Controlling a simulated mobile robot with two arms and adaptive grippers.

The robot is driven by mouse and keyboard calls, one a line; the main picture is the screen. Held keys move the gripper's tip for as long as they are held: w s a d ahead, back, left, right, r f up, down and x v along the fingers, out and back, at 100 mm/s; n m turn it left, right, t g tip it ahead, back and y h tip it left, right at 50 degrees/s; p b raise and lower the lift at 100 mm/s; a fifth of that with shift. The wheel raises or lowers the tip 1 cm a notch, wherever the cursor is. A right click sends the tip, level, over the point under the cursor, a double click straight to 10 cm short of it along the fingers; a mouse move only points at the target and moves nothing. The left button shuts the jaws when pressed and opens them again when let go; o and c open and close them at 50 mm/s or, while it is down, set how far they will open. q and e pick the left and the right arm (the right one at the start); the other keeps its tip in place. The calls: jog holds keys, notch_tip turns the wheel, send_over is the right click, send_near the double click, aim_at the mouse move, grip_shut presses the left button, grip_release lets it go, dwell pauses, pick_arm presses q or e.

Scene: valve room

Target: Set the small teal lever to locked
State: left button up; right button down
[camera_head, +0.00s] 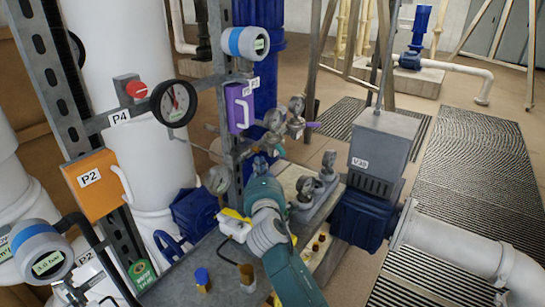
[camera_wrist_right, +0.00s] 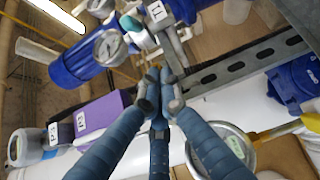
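My right arm reaches up from the bottom in the head view. Its gripper (camera_head: 260,165) is small and partly hidden there, in front of the pipework with gauges. In the right wrist view its blue fingers (camera_wrist_right: 160,88) come together at the tips, with nothing clearly between them. A small teal piece (camera_wrist_right: 131,23) shows just beyond the fingertips, beside a gauge and the T1 label; I cannot tell for sure that it is the lever, or its setting. My left gripper is out of view.
A purple box (camera_head: 239,105), an orange P2 box (camera_head: 97,184) and a black-rimmed gauge (camera_head: 173,103) hang at the left. A grey bench (camera_head: 222,277) holds bottles below. The grey V30 box (camera_head: 383,140) stands right. A metal bracket (camera_wrist_right: 245,62) lies close to the fingers.

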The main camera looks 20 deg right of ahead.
aim_at(280, 150)
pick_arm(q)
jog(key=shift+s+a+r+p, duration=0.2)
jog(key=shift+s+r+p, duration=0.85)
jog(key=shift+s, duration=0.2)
pick_arm(e)
jog(key=d, duration=0.1)
jog(key=w+d, duration=0.1)
jog(key=d, duration=0.2)
jog(key=shift+w+d, duration=0.15)
jog(key=shift+w, duration=0.25)
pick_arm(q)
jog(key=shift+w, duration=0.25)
pick_arm(e)
jog(key=shift+w+d, duration=0.1)
